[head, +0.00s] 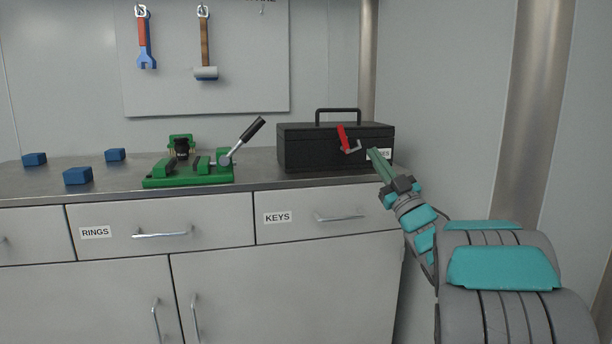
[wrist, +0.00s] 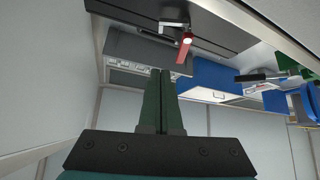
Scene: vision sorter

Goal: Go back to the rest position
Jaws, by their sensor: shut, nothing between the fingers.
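My gripper (head: 372,155) is at the end of my arm, in front of the right part of the black toolbox in the head view. In the wrist view my gripper (wrist: 160,75) has its two green fingers together, with nothing between them. The black toolbox (head: 300,150) stands on the right end of the counter, with its handle on top. A red lever (head: 343,137) with a metal latch is on its front, just left of my fingertips. The red lever (wrist: 185,55) also shows in the wrist view, apart from the fingers.
The grey counter (head: 120,183) carries a green clamp device (head: 190,180) with a black-gripped lever and several blue blocks (head: 78,176). Drawers labelled RINGS (head: 160,234) and KEYS (head: 320,216) are shut below. A wrench (head: 146,55) and a hammer (head: 206,72) hang on the wall board.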

